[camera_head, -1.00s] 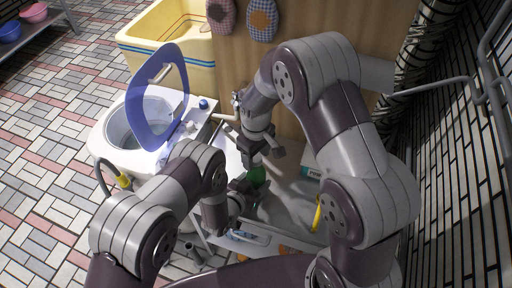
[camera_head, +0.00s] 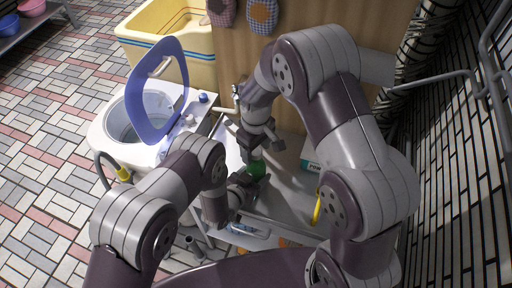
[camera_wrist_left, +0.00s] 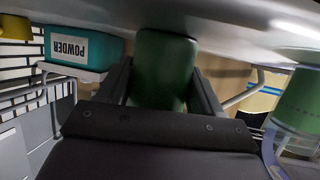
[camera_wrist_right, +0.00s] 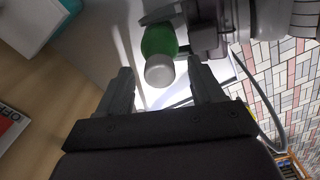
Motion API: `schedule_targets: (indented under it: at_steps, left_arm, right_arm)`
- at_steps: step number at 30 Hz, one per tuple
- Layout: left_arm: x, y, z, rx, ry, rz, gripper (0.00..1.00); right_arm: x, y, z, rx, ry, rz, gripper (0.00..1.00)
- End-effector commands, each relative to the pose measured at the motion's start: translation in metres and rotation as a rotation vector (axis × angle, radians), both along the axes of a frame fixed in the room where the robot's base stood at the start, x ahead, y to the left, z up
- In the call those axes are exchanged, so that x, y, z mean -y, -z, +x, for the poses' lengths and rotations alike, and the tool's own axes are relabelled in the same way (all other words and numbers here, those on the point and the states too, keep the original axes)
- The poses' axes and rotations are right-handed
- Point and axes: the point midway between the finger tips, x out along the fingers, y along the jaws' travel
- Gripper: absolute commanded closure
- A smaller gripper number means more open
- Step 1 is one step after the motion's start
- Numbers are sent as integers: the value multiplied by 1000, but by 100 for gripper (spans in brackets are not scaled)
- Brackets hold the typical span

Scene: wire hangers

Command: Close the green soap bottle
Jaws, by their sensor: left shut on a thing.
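The green soap bottle (camera_head: 257,169) stands upright on the grey shelf and also shows in the left wrist view (camera_wrist_left: 163,70). My left gripper (camera_head: 248,182) is shut on the bottle's body from the side. In the right wrist view the green bottle (camera_wrist_right: 159,40) ends in a pale grey round cap or top (camera_wrist_right: 159,71); whether it is fully seated cannot be told. My right gripper (camera_head: 260,141) is above the bottle, pointing down. Its fingers are apart on either side of the top, with a gap to each in the right wrist view.
A white and teal POWDER box (camera_head: 312,154) stands to the right on the shelf (camera_head: 290,190). A yellow object (camera_head: 317,207) lies near it. A washing machine with a blue lid (camera_head: 158,92) is at left. Another green container (camera_wrist_left: 300,100) shows in the left wrist view.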

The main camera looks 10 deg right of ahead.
Motion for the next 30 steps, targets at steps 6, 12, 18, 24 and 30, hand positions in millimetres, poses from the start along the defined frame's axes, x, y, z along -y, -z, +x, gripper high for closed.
schedule_targets:
  at_steps: [6,12,18,24,30]
  left_arm:
    - [0,0,0,0,0,0,100]
    - [0,0,0,0,0,0,100]
    - [0,0,0,0,0,0,100]
    - [0,0,0,0,0,0,100]
    - [0,0,0,0,0,0,100]
  right_arm:
    - [0,-4,1,2,0,0,33]
    - [0,-39,1,5,0,1,33]
    - [0,-84,1,4,0,1,33]
    - [0,-113,0,2,0,0,33]
    - [0,-121,0,1,0,1,33]
